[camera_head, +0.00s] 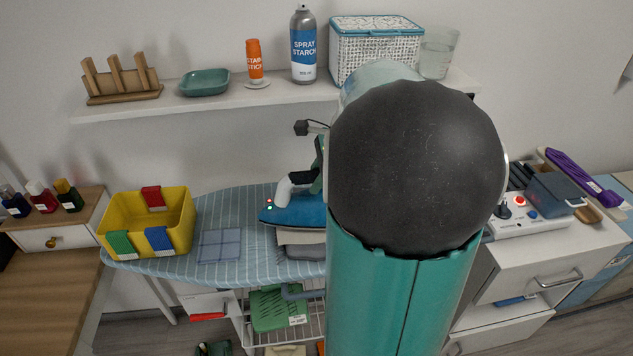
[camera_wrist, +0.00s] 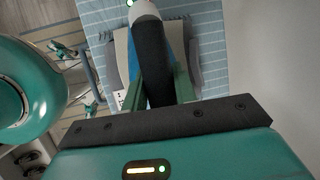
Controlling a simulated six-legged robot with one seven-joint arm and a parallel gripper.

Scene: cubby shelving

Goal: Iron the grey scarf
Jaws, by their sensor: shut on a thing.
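A blue iron (camera_head: 292,212) with a pale handle front and a lit green light is on the striped ironing board (camera_head: 245,200). My gripper (camera_head: 318,182), mostly hidden behind my arm in the head view, is shut on the iron's handle. In the wrist view, my gripper (camera_wrist: 157,85) has its green fingers on either side of the dark handle (camera_wrist: 152,55). The grey scarf (camera_head: 300,250) lies beneath the iron, its right part hidden by my arm. In the wrist view, the scarf (camera_wrist: 193,58) shows fringed edges beside the iron. I cannot tell whether the soleplate touches it.
A yellow bin (camera_head: 150,225) and a folded blue cloth (camera_head: 220,246) sit on the board's left part. A wall shelf (camera_head: 215,104) behind holds a spray starch can (camera_head: 303,48) and a basket (camera_head: 372,45). A white cabinet (camera_head: 545,250) stands at right.

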